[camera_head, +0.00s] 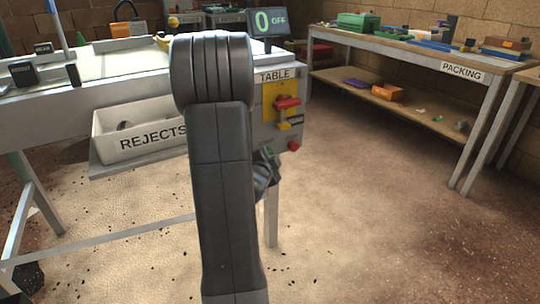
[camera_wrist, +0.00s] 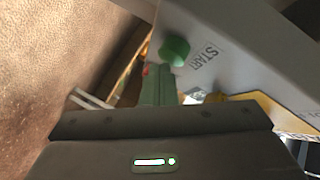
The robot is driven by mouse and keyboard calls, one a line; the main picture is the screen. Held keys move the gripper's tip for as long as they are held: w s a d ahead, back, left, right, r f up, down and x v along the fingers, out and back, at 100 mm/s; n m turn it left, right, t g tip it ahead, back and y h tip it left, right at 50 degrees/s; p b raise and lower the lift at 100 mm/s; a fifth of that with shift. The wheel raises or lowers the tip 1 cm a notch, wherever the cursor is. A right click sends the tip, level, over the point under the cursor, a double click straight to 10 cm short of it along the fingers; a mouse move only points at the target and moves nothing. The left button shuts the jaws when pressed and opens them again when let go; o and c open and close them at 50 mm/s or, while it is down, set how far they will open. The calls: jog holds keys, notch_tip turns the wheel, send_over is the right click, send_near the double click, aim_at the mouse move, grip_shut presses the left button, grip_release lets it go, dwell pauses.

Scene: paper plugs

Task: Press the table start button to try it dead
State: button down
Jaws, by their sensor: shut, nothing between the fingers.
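The green start button (camera_wrist: 174,50) shows in the wrist view on a grey panel (camera_wrist: 225,35), beside the printed word START. My gripper (camera_wrist: 158,70) is shut and empty, its fingertips close to the button. I cannot tell whether they touch it. In the head view my gripper (camera_head: 268,168) is mostly hidden behind my arm, at the lower part of the control box (camera_head: 264,118) under the TABLE label. The box carries a red handle (camera_head: 287,102) on a yellow plate and a red button (camera_head: 293,146). A display (camera_head: 268,22) above reads 0 OFF.
A white REJECTS bin (camera_head: 108,118) sits under the table (camera_head: 60,103) to the left of my arm. The PACKING bench (camera_head: 420,53) stands at the right with several items on it. The floor (camera_head: 375,195) between is clear.

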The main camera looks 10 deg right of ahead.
jog(key=shift+s+d+b, duration=0.2)
jog(key=shift+s+b, duration=0.15)
jog(key=shift+s, duration=0.35)
jog(key=s+b, duration=0.1)
jog(key=s+d, duration=0.1)
jog(key=s, duration=0.1)
jog(key=s+b, duration=0.1)
jog(key=shift+s+d+b, duration=0.35)
jog(key=shift+s+d, duration=0.05)
jog(key=shift+w, duration=0.15)
